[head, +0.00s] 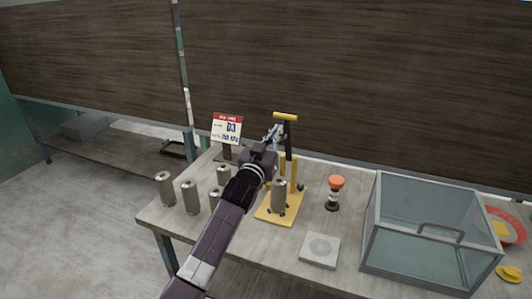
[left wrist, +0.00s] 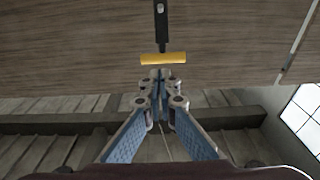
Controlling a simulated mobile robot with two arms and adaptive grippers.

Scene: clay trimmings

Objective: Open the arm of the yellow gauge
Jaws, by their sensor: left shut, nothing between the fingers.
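The yellow gauge stands on the table on a yellow base plate (head: 268,215). Its black arm (head: 288,140) points up and ends in a yellow crossbar handle (head: 285,117). A grey-brown cylinder (head: 278,196) stands upright at the gauge's front. My left gripper (head: 277,131) is shut and empty, just left of the arm and slightly below the handle in the head view. In the left wrist view the handle (left wrist: 163,58) and part of the black arm (left wrist: 161,25) appear beyond the closed fingertips (left wrist: 160,75). I cannot tell whether they touch. My left arm hides part of the gauge's left side.
Several grey-brown cylinders (head: 191,197) stand at the table's left, close to my left arm. A sign (head: 228,128) stands behind. Right of the gauge are an orange-topped device (head: 334,192), a grey square plate (head: 320,250) and a glass-walled box (head: 395,230).

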